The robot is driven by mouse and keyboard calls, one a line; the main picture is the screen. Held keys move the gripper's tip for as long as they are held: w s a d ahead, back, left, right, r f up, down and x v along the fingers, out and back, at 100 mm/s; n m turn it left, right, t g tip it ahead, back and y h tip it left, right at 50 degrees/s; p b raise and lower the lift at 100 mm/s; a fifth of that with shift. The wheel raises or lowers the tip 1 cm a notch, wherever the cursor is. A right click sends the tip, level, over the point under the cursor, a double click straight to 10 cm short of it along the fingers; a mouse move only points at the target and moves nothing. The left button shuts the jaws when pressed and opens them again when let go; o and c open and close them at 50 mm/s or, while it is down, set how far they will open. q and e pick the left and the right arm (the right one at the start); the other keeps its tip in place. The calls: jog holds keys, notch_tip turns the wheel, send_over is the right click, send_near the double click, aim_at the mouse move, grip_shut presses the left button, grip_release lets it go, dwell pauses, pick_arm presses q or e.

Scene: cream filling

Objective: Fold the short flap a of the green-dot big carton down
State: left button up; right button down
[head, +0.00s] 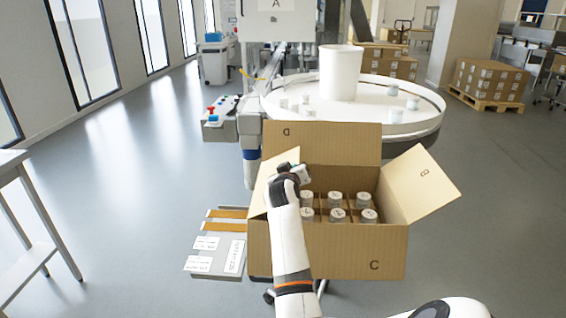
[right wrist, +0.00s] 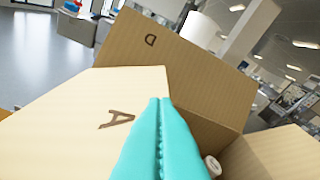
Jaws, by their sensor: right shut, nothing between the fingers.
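The big open carton (head: 350,250) stands in the middle of the head view, with several lidded jars (head: 335,198) inside. No green dot shows on it. Short flap A (head: 262,180) is on its left side and stands up, partly hidden by my arm in the head view. In the right wrist view flap A (right wrist: 85,115) fills the left, its letter facing the camera. My right gripper (head: 297,168) is at the inner side of flap A, above the carton's left part. Its teal fingers (right wrist: 160,105) are shut and empty; I cannot tell whether they touch the flap. My left gripper is out of view.
Flap D (head: 325,142) stands up at the back, and flap B (head: 420,185) leans outward at the right. The letter C is on the front. A round white table (head: 400,125) with a white bucket (head: 341,72) is behind. A labelled panel (head: 215,263) lies to the left.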

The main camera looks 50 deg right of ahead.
notch_tip(320, 180, down, 7)
jog(key=s+d+m+t+y, duration=0.1)
jog(key=s+m, duration=0.1)
jog(key=m, duration=0.2)
jog(key=shift+d+m+y+b, duration=0.3)
jog(key=shift+d, duration=0.05)
jog(key=shift+r, duration=0.15)
jog(key=s+a+r+p, duration=0.3)
jog(key=s+a+r, duration=0.3)
jog(key=a, duration=0.1)
jog(key=shift+s+a+r, duration=0.15)
jog(key=shift+s+a, duration=0.05)
dwell(0.4)
